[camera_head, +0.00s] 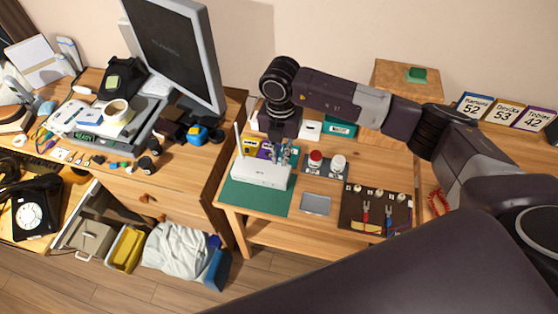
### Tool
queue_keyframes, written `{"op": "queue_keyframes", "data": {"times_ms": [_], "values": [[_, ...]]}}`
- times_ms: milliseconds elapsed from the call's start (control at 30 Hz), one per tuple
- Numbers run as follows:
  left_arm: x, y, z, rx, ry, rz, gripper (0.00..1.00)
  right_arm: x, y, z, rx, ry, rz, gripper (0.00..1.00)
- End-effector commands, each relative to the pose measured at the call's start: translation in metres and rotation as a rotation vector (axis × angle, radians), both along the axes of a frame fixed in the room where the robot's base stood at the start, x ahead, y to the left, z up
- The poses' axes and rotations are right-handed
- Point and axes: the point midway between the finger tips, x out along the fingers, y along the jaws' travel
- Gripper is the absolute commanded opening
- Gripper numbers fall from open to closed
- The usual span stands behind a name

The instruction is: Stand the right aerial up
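A white router (262,173) sits on a green mat (240,197) on the small wooden table. Its left aerial (238,140) stands up, close to upright. I cannot make out the right aerial; my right gripper covers the router's back right. My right gripper (281,155) points down just behind and above that corner. Its fingers are small and grey here, and I cannot tell whether they are open or shut or touch the router. My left gripper is out of view.
A dark tool mat (351,221) lies further right. A monitor (175,50) stands on the cluttered left desk.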

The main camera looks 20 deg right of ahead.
Motion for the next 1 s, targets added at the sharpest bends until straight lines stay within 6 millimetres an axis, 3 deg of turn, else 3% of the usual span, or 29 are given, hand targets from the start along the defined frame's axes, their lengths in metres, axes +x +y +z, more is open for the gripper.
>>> {"op": "queue_keyframes", "data": {"times_ms": [1000], "values": [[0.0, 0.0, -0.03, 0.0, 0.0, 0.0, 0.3, 0.056, -0.041, 0.017, -0.002, 0.0, -0.003, 0.05]]}}
